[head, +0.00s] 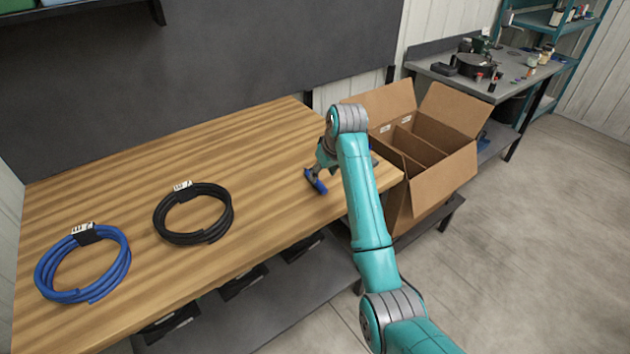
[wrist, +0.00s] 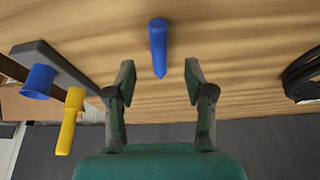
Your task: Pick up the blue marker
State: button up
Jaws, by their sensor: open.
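The blue marker (wrist: 158,47) shows in the wrist view on the wood table, just beyond and between my fingertips, with a clear gap on both sides. My gripper (wrist: 160,77) is open and empty, its two fingers apart on either side of the marker's line. In the head view my gripper (head: 312,173) is over the table near its right end, with a blue piece (head: 319,186) close by that looks like the marker. My arm and gripper partly cover this spot, so I cannot tell contact there.
A blue cylinder (wrist: 37,82) and a yellow marker-like piece (wrist: 69,122) are left in the wrist view, by a grey slab (wrist: 55,62). An open carton (head: 437,180) stands beyond the table's right end. Black (head: 193,214) and blue (head: 82,264) cable coils lie left.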

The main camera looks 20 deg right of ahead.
aim_at(319, 183)
jog(key=shift+x, duration=3.05)
jog(key=shift+w, duration=0.1)
grip_shut()
